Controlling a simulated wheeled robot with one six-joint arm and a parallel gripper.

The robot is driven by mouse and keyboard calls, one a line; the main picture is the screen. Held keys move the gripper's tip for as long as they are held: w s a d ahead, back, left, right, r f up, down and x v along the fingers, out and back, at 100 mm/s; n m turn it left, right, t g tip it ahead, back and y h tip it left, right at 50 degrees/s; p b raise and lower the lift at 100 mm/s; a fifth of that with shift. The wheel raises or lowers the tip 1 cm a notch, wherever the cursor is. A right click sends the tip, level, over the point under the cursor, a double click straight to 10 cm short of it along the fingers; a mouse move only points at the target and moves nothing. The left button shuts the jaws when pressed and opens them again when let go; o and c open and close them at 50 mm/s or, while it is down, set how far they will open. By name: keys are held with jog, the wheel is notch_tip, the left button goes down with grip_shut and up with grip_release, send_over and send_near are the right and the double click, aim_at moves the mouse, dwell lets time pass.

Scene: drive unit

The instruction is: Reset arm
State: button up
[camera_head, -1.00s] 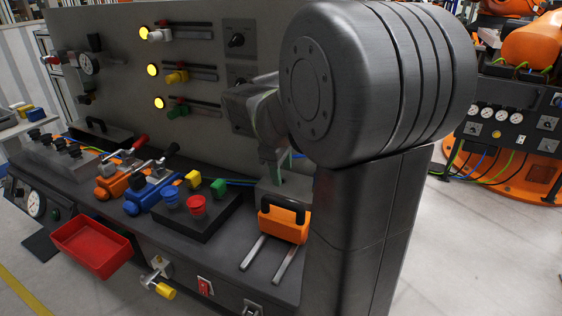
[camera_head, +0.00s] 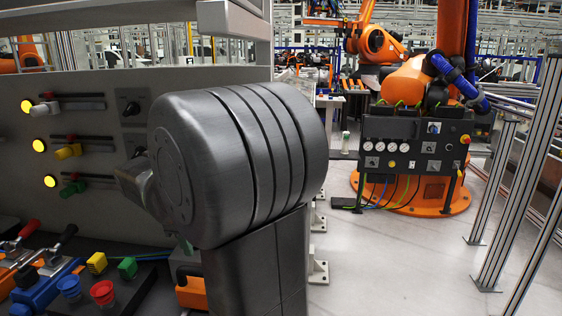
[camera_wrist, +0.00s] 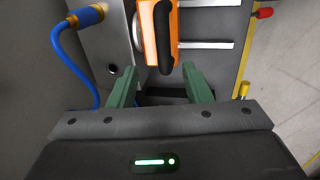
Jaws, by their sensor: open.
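My gripper (camera_wrist: 158,70) shows in the wrist view with its two green fingers spread apart and nothing between the tips. In the head view this orange block (camera_head: 192,293) is partly hidden behind my large dark arm joint. Most of my gripper is hidden there too. My arm is bent low in front of the control panel (camera_head: 90,95).
A blue cable (camera_wrist: 75,65) runs left of my gripper. An orange robot with a gauge box (camera_head: 415,145) stands behind open floor; a metal fence is at right.

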jog(key=f, duration=0.3)
jog(key=w+f, duration=0.1)
jog(key=f, duration=0.3)
jog(key=w+f, duration=0.1)
jog(key=f, duration=0.3)
jog(key=shift+d, duration=0.1)
jog(key=shift+f, duration=0.3)
jog(key=shift+s+r+b, duration=0.1)
jog(key=shift+s+b, duration=0.25)
jog(key=shift+s, duration=0.3)
jog(key=shift+s, duration=0.1)
